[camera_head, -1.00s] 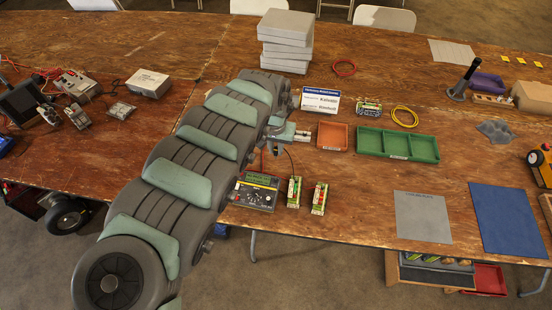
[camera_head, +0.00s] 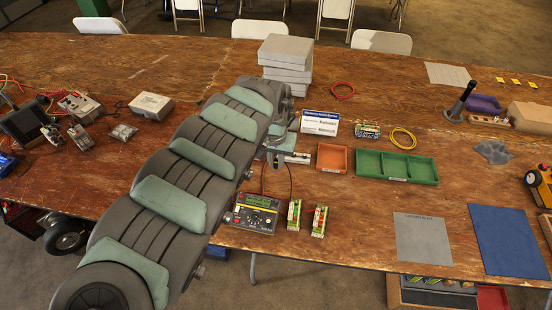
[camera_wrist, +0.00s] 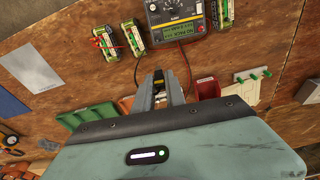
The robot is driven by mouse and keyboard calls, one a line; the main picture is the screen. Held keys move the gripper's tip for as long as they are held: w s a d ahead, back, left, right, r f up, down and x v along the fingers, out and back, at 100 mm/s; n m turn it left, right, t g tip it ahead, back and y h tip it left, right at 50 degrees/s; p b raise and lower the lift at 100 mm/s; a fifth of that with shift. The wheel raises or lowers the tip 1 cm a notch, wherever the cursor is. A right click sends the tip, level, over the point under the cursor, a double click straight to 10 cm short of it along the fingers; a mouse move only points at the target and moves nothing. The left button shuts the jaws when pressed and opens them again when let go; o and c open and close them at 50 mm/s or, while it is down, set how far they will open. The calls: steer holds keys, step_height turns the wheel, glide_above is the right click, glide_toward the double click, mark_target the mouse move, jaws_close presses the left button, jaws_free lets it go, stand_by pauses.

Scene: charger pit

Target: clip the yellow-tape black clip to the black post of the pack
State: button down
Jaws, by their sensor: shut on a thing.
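My gripper (camera_wrist: 160,90) is shut on a small black clip with yellow tape (camera_wrist: 158,80), which shows between the fingers in the wrist view. In the head view my gripper (camera_head: 276,158) is largely hidden by my arm, above the table behind the charger. The charger (camera_head: 252,213) also shows in the wrist view (camera_wrist: 178,22), its display reading "NO PACK". Two green-and-white packs (camera_head: 294,214) (camera_head: 319,220) stand right of it in the head view; the wrist view shows them left of it (camera_wrist: 135,38) (camera_wrist: 104,41). Their posts are too small to tell apart. A thin dark lead runs near the gripper.
A red lead (camera_wrist: 187,62) hangs from the charger past the gripper. Another pack (camera_wrist: 225,12) stands beyond the charger. An orange bin (camera_head: 332,146), a green tray (camera_head: 358,166) and a white sign box (camera_head: 320,122) stand nearby. A red bin (camera_wrist: 208,87) lies beside the gripper.

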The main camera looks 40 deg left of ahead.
steer(key=w+d+b, duration=0.3)
steer(key=w+d, duration=0.7)
steer(key=d, duration=0.5)
step_height(320, 180, down, 14)
steer(key=b, duration=0.5)
steer(key=shift+a+r, duration=0.25)
steer(key=shift+a, duration=0.05)
steer(key=shift+s+f, duration=0.1)
steer(key=shift+f, duration=0.1)
steer(key=shift+f+b, duration=1.5)
steer(key=shift+f, duration=1.8)
steer(key=shift+f+p, duration=0.25)
steer(key=shift+p, duration=0.25)
steer(key=c, duration=1.3)
jaws_free()
